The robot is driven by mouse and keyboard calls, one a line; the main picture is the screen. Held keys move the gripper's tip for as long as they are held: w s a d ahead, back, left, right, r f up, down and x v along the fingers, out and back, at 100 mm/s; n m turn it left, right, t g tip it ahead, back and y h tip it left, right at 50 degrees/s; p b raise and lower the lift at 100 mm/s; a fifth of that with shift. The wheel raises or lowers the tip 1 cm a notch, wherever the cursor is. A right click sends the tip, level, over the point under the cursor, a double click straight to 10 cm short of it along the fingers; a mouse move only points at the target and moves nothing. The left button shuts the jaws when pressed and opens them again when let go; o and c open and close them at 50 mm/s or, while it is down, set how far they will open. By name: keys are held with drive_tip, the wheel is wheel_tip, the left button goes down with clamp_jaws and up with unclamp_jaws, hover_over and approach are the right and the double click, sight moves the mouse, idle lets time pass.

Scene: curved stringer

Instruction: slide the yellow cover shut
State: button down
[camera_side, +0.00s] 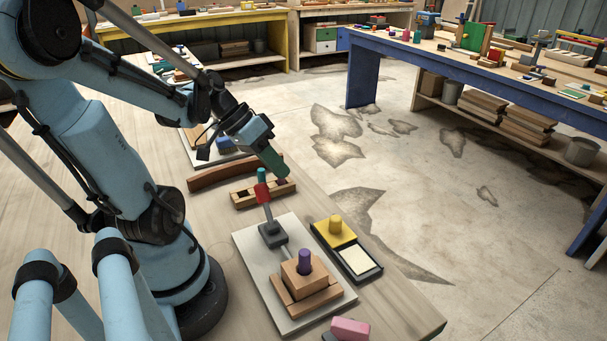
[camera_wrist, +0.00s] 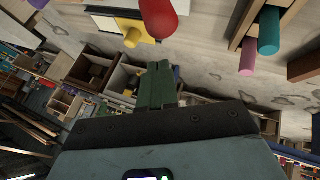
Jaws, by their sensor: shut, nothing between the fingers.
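The yellow cover (camera_side: 334,231) has an upright yellow knob and lies on the far part of a dark tray. The near part of the tray shows a pale cream panel (camera_side: 357,260) that the cover leaves bare. The wrist view also shows the yellow cover (camera_wrist: 137,32) at the top, beyond my fingertips, partly behind a red knob. My gripper (camera_side: 276,168) has green fingers, shut and empty. It is above the wooden peg block, up and left of the cover and apart from it. Its fingers also show in the wrist view (camera_wrist: 156,85).
A lever with a red knob (camera_side: 262,191) stands on a grey board (camera_side: 255,244) between my gripper and the cover. The board also carries a wooden block with a purple peg (camera_side: 304,261). A pink block (camera_side: 349,328) lies at the near edge.

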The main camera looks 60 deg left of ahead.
approach(318, 223)
drive_tip(key=w+f, duration=0.1)
drive_tip(key=w, duration=0.1)
drive_tip(key=w+f, duration=0.2)
drive_tip(key=shift+a+f, duration=0.1)
drive_tip(key=shift+f, duration=0.15)
drive_tip(key=shift+w+d, duration=0.25)
drive_tip(key=shift+d, duration=0.7)
drive_tip(key=shift+w+d, duration=0.25)
drive_tip(key=shift+d, duration=0.75)
drive_tip(key=shift+d, duration=4.4)
